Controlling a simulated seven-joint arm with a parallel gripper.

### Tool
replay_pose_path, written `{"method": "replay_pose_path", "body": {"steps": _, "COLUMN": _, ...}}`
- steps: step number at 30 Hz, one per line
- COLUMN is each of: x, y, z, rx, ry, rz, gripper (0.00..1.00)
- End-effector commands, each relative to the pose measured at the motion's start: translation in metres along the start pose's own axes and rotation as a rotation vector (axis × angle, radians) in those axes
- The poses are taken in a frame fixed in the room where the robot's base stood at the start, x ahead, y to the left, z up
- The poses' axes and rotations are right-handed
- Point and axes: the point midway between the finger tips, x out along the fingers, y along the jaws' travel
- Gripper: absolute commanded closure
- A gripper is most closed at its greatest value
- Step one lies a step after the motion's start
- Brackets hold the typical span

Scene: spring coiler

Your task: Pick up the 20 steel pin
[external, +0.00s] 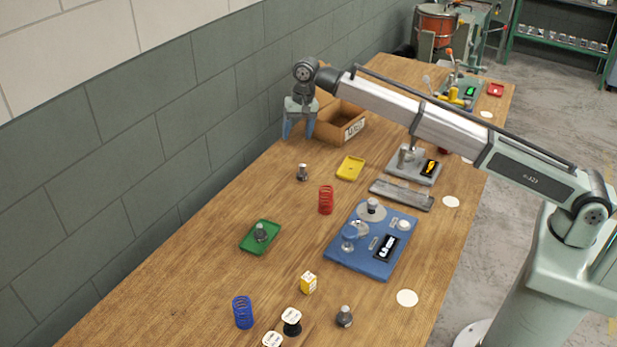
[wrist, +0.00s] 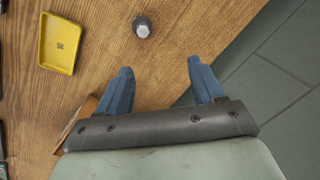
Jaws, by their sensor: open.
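Several small grey steel pins are in view, and I cannot read any number on them. One pin (external: 303,172) stands alone on the wooden table near the yellow tray. It also shows in the wrist view (wrist: 142,27), ahead of the fingertips and between their lines. Another pin (external: 261,231) sits in the green tray, and another (external: 344,316) stands near the front edge. My gripper (external: 298,136) is open and empty, raised near the wall side of the table, beyond the lone pin. Its blue fingers (wrist: 160,66) are apart and touch nothing.
A yellow tray (external: 350,169), a red spring (external: 326,200) and a green tray (external: 248,245) are near the lone pin. A cardboard box (external: 345,122) stands beside my gripper. A blue fixture plate (external: 350,262) lies to the right. The grey wall (external: 215,155) borders the table.

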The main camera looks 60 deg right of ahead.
Motion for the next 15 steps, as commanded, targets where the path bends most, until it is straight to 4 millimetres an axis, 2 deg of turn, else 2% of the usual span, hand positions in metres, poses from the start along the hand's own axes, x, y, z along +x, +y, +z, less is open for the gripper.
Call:
{"method": "replay_pose_path", "body": {"steps": 3, "x": -0.001, "y": 0.006, "z": 0.010, "rx": 0.202, "ry": -0.047, "rz": 0.039, "gripper": 0.33}}
{"method": "replay_pose_path", "body": {"steps": 9, "x": -0.002, "y": 0.015, "z": 0.018, "rx": 0.477, "ry": -0.072, "rz": 0.097, "gripper": 0.33}}
{"method": "replay_pose_path", "body": {"steps": 15, "x": -0.001, "y": 0.016, "z": 0.019, "rx": 0.603, "ry": -0.068, "rz": 0.109, "gripper": 0.33}}
